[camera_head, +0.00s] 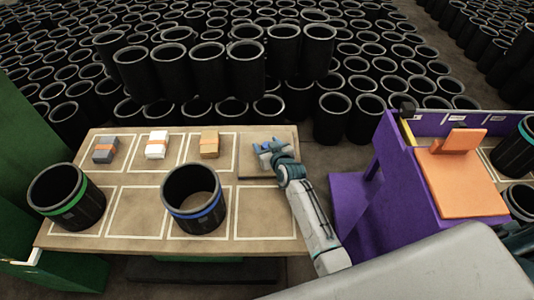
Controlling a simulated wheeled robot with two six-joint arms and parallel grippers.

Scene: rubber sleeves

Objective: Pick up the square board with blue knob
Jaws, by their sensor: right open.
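A tan square board (250,168) with a dark front edge seems to lie at the back right of the wooden table. Its colour nearly matches the table top. My right gripper (265,149) is over the back part of this board, with its jaws open. Blue shows between and around the fingers, but I cannot tell knob from fingertips there. The gripper hides the board's middle, and contact cannot be told. My left gripper is not in view.
The wooden table (130,246) holds a green-banded sleeve (66,196), a blue-banded sleeve (194,198), and grey (106,150), white (157,145) and tan (209,145) blocks at the back. An orange board (462,181) with an orange knob rests on a purple stand (385,195). Black sleeves fill the background.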

